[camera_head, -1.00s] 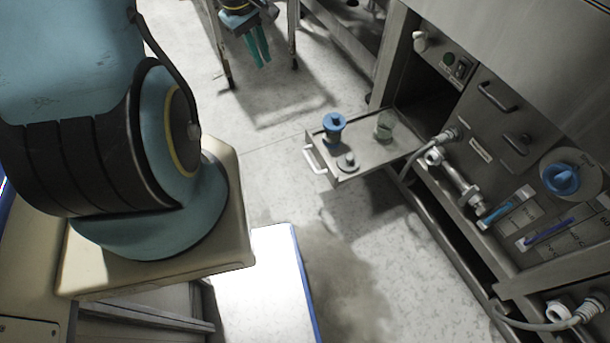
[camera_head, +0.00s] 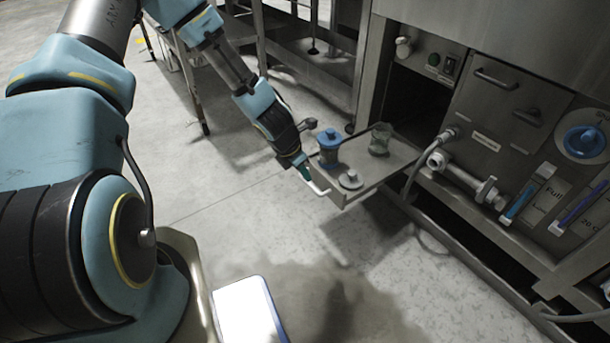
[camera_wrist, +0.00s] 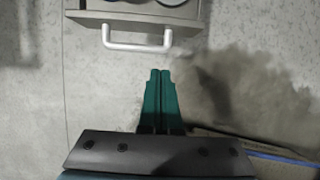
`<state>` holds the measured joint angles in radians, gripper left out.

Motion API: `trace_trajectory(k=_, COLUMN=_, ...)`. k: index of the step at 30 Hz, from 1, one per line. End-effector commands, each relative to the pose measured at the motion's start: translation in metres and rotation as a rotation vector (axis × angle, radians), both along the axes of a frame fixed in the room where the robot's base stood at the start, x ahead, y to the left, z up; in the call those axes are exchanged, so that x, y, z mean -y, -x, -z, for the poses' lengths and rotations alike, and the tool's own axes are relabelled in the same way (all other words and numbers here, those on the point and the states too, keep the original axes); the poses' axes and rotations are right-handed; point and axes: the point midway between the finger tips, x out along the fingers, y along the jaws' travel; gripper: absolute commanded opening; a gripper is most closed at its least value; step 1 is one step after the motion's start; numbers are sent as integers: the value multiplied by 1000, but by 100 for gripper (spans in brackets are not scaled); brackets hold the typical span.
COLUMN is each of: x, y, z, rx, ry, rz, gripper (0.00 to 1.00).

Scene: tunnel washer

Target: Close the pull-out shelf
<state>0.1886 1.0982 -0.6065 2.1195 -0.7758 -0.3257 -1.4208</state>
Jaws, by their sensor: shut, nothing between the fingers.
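The pull-out shelf (camera_head: 372,174) is a grey metal tray sticking out of an opening in the machine front. Its white bar handle (camera_head: 316,186) is on the end facing my arm. The handle (camera_wrist: 137,46) also shows at the top of the wrist view. My gripper (camera_head: 306,176) has teal fingers close to the handle in the head view. In the wrist view the fingertips (camera_wrist: 161,72) are together and empty, just short of the handle and slightly right of its middle. Contact with the handle cannot be made out.
On the shelf stand a blue-lidded container (camera_head: 330,146), a glass jar (camera_head: 380,139) and a low round-knobbed item (camera_head: 351,179). Pipes and a valve (camera_head: 465,180) protrude right of the shelf. A metal table frame (camera_head: 310,65) stands behind.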

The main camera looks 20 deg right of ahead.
Motion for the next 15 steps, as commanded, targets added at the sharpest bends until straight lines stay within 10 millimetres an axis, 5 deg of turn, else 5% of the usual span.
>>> trace_trajectory(k=10, x=26, y=-4, z=71, rx=-1, ry=-1, rz=4, gripper=0)
trace_trajectory(k=15, x=51, y=-10, z=64, rx=5, ry=-1, rz=7, gripper=0)
